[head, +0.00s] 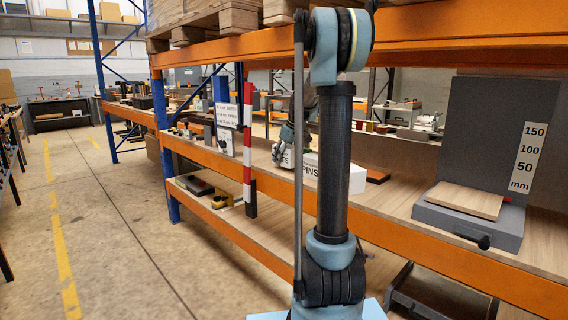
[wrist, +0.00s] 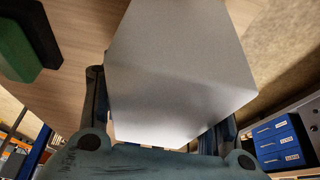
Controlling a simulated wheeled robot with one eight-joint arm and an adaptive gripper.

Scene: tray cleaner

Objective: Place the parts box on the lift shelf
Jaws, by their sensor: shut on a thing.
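My gripper (head: 286,148) is partly hidden behind my own arm in the head view. In the wrist view its fingers (wrist: 160,118) lie on both sides of a plain pale grey-white box (wrist: 175,70) and are shut on it. A white box marked PINS (head: 335,178) shows beside the gripper in the head view; the arm covers part of it, so whether it is the held box is unclear. The lift shelf, a thin wooden plate (head: 466,200) on a grey base, stands at the right. It looks empty, with a grey back panel marked 50, 100 and 150 mm.
The rack has an orange front beam (head: 450,262) and a wooden deck. A red-and-white post (head: 247,150) stands left of the gripper. A dark knob (head: 483,242) juts from the lift base. Blue drawers (wrist: 278,140) and a green-and-black block (wrist: 25,45) show in the wrist view.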

